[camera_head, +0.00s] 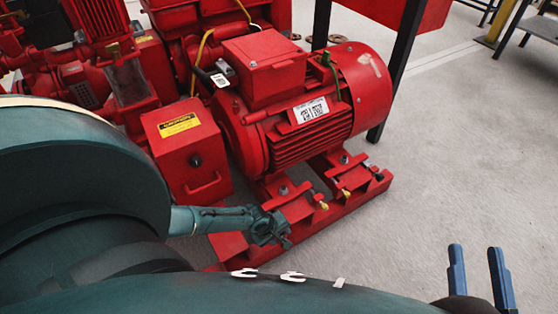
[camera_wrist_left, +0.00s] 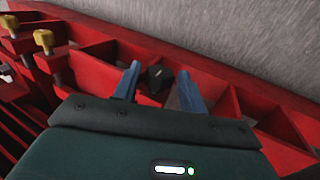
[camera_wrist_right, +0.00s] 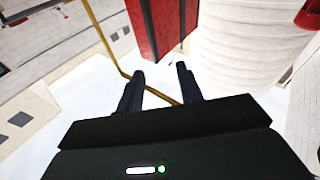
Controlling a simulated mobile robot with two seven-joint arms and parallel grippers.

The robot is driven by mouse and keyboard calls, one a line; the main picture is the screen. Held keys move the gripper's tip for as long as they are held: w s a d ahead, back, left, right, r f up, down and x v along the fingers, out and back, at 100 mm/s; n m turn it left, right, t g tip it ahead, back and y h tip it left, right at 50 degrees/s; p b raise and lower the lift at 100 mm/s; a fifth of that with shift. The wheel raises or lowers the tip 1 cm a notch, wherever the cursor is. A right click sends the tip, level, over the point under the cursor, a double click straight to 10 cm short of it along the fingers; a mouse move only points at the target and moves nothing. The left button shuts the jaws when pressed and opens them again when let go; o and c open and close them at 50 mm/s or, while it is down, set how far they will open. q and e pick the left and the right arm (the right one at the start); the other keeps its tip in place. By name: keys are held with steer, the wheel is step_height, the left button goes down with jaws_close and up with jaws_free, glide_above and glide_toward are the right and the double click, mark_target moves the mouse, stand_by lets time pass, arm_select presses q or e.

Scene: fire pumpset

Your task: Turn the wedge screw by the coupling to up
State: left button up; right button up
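My left gripper (camera_head: 272,232) is low beside the red pump base (camera_head: 352,190), in front of the motor (camera_head: 305,120). In the left wrist view its two blue fingers are apart. A dark knob-like screw head (camera_wrist_left: 157,76) with a light mark shows between them, with gaps on both sides. It looks like the wedge screw by the coupling; the gripper hides it in the head view. Two yellow-headed screws (camera_wrist_left: 43,38) (camera_wrist_left: 10,23) stand further along the base. My right gripper (camera_head: 476,250) is open and empty at the lower right, away from the pumpset.
A red coupling guard box (camera_head: 187,150) with a yellow label stands left of the motor, close to my left arm. A dark frame leg (camera_head: 398,65) stands behind the motor. The grey floor (camera_head: 470,150) on the right is clear.

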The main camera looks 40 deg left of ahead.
arm_select(q)
steer(key=c, duration=0.7)
steer(key=shift+c, duration=0.2)
steer(key=shift+r, duration=0.1)
arm_select(e)
steer(key=shift+r, duration=0.2)
